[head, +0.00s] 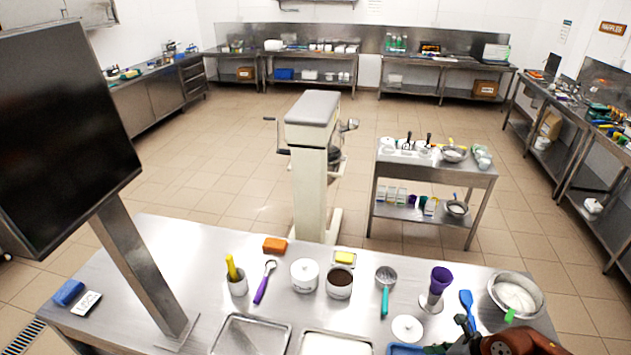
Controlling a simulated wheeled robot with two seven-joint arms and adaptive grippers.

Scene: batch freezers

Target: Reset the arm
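My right arm comes in at the bottom right corner of the head view, with a reddish-brown link and a dark gripper (462,328). The gripper is low over the front right of the steel table (210,262), near a white round lid (407,328) and a blue spatula (467,308). Its fingers are small, dark and partly cut off by the frame edge, so I cannot tell whether they are open or shut. My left arm and gripper are not in view.
A steel bowl (516,295) stands beside the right arm. A purple cup (438,287), a scoop (385,288), white tubs (304,275) and trays (250,335) occupy the table. A monitor (65,130) on a post stands at left. Open floor lies beyond.

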